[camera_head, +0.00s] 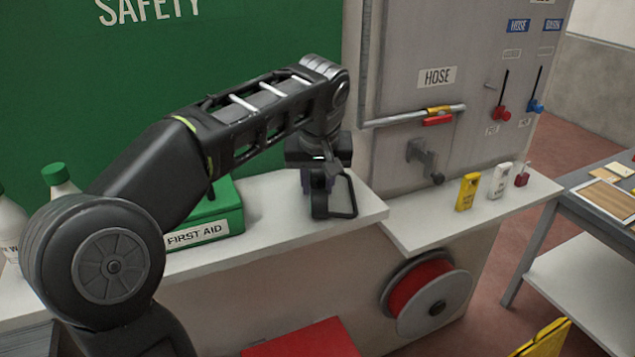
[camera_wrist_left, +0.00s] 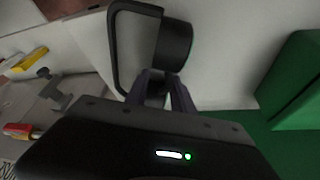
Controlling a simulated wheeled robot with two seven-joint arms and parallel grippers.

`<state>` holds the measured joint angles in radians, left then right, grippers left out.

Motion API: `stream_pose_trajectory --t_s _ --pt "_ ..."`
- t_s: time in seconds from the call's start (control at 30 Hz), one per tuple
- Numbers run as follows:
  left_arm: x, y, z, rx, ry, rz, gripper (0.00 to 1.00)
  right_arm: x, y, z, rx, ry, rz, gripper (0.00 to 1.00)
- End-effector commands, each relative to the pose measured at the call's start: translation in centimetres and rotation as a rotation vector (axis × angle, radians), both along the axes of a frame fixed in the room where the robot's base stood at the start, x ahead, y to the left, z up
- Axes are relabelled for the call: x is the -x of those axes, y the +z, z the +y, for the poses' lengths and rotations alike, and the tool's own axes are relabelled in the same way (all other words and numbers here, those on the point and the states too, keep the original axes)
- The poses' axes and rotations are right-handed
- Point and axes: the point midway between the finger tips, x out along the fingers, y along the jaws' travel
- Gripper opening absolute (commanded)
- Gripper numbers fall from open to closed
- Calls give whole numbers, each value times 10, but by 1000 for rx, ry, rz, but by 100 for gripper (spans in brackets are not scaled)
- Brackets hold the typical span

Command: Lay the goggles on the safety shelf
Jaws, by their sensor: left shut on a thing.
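The goggles (camera_head: 343,197) are black, with a rounded part and a thin strap-like loop. My left gripper (camera_head: 320,172) points down and is shut on them. They are upright over the right end of the white safety shelf (camera_head: 270,212); I cannot tell whether they touch it. In the left wrist view, the goggles (camera_wrist_left: 174,46) are between the fingertips of my left gripper (camera_wrist_left: 160,85), with the pale shelf (camera_wrist_left: 225,50) behind them. The fingers partly hide the goggles. My right gripper is not in view.
A green first aid box (camera_head: 222,208) stands on the shelf left of the goggles. White bottles with green caps (camera_head: 60,180) are farther left. A lower ledge (camera_head: 480,222) at right holds yellow (camera_head: 467,192) and white (camera_head: 499,180) containers. A red hose reel (camera_head: 425,297) is below.

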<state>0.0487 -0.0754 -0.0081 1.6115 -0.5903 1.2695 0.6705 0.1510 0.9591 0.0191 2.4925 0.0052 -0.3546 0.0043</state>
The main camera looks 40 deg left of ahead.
Motion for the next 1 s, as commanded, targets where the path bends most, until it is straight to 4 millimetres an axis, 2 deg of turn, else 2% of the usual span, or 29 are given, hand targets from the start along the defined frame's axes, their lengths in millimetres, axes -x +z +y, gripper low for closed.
stream_pose_trajectory --t_s 0.03,0.3,0.67,0.83,0.97,1.0 --pt "0 -2 0 0 0 0 31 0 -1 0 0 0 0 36" --pt "0 -1 0 1 0 1 51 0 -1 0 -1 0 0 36" --pt "0 4 0 0 0 0 51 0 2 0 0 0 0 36" --pt "6 22 -6 0 -1 -3 51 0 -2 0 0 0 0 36" --pt "13 48 -12 0 -2 -4 51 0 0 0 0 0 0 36" --pt "16 62 -14 0 0 -1 51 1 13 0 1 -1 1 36"
